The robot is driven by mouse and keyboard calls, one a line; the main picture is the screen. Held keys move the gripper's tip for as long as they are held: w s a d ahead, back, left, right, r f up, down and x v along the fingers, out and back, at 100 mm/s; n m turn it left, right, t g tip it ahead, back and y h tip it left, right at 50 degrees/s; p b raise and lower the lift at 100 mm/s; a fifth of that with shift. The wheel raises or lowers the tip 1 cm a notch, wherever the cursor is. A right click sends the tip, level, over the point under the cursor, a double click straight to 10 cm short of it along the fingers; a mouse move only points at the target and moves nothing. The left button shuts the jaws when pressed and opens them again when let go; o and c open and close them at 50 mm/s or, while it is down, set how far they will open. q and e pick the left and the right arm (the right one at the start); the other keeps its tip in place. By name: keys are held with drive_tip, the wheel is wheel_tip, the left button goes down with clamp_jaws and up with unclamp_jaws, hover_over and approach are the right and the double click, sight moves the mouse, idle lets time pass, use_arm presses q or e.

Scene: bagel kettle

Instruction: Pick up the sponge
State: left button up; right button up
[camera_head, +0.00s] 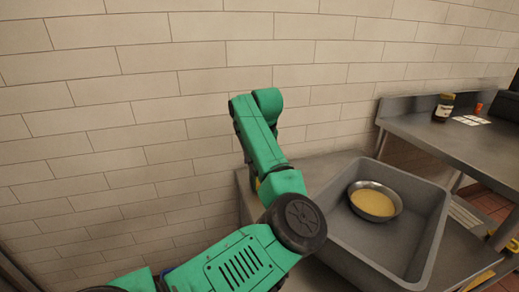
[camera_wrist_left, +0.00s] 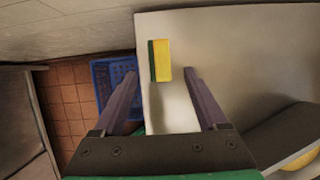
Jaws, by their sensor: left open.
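In the left wrist view the sponge (camera_wrist_left: 162,60), yellow with a dark green side, lies on a pale table top (camera_wrist_left: 220,60) close to its left edge. My left gripper (camera_wrist_left: 161,74) is open and empty, its two fingers apart, with the sponge seen between and just beyond the fingertips. I cannot tell the height gap. In the head view my green left arm reaches over the metal counter and hides its gripper. A small yellow patch shows beside the arm there; I cannot tell whether it is the sponge. My right gripper is not in view.
A grey tub (camera_head: 428,240) holding a round metal pan (camera_head: 353,198) with yellow contents stands right of my arm. A dark bottle (camera_head: 443,108) stands on the far counter. A blue crate (camera_wrist_left: 100,75) sits beside the table's left edge. A tiled wall rises behind the counter.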

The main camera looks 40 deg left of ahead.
sight(254, 173)
use_arm(q)
drive_tip(key=x, duration=1)
drive_tip(key=shift+a+f, duration=0.1)
drive_tip(key=shift+f, duration=0.25)
clamp_jaws()
